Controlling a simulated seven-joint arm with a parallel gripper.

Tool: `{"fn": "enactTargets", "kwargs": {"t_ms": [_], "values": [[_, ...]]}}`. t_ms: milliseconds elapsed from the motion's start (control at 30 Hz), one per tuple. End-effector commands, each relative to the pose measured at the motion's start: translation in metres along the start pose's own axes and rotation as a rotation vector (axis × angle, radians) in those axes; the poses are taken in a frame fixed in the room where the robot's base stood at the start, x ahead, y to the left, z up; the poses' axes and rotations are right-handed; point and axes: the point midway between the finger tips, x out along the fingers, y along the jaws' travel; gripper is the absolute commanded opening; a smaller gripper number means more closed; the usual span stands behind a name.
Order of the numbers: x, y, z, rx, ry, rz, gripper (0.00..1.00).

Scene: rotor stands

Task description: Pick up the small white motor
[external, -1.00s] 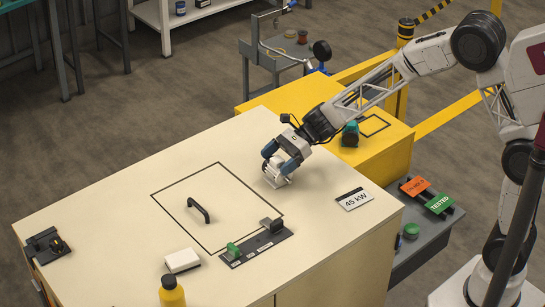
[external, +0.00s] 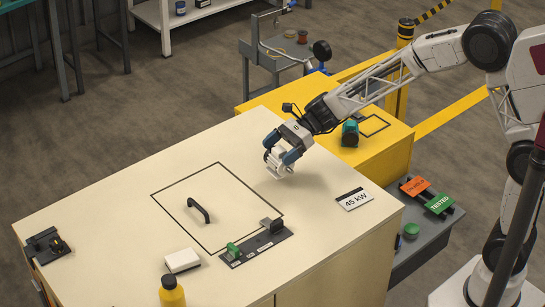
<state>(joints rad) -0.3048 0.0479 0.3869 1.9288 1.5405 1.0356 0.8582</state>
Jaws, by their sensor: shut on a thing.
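The small white motor (external: 278,167) is between the fingers of my gripper (external: 281,160), over the far right part of the cream table top (external: 120,200). My gripper is shut on it, and the fingers hide part of its sides. The motor appears slightly above the table; the gap beneath it is too small to judge exactly.
A black-outlined square with a dark handle (external: 199,211) lies left of the motor. A "45 kW" sign (external: 354,199) lies to the right. A teal motor (external: 350,133) stands on the yellow surface behind.

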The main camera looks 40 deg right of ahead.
Motion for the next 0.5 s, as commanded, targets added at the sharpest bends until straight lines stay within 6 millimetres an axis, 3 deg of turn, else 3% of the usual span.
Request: {"fn": "enactTargets", "kwargs": {"t_ms": [500], "values": [[-0.042,0.066,-0.011,0.002,0.000,0.000,0.46]]}}
